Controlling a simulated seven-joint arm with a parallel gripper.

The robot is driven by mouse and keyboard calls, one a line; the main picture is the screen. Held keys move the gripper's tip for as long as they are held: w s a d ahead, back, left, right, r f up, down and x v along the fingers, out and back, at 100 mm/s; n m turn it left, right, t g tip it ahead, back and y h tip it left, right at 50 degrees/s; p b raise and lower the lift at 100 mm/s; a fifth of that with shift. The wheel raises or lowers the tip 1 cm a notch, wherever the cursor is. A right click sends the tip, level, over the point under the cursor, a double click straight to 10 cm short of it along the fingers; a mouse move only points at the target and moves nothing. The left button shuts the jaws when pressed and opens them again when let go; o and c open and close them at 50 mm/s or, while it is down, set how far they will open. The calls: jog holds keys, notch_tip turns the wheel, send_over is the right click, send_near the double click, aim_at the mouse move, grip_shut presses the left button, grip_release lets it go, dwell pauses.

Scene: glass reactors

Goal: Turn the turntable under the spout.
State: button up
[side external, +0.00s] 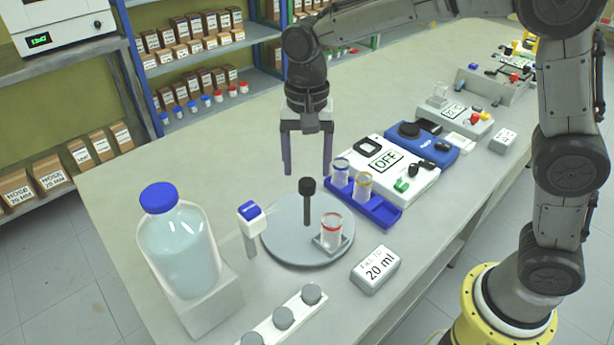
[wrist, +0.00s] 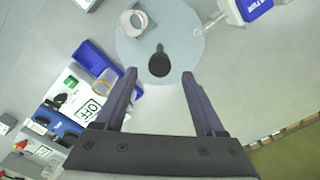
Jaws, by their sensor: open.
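The round grey turntable (side external: 285,251) lies on the bench in the side view, and shows pale in the wrist view (wrist: 185,50). A black-topped post (side external: 307,200) stands upright on it; its dark knob is in the wrist view (wrist: 159,62). A glass beaker with a red ring (side external: 331,229) sits on the turntable's front right part, and shows at the top of the wrist view (wrist: 133,22). The blue-and-white spout (side external: 250,217) is at the turntable's left edge. My gripper (side external: 306,172) is open and empty, above and behind the post, apart from it.
A large blue-capped bottle (side external: 180,245) stands left of the spout. A blue rack (side external: 367,206) with two beakers stands right of the turntable, beside a white device marked OFF (side external: 400,165). A "20 ml" block (side external: 375,270) is in front.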

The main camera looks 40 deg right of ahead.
aim_at(307, 182)
jog(key=shift+f, duration=1.95)
jog(key=shift+c, duration=0.4)
grip_shut()
jog(key=shift+r, duration=0.1)
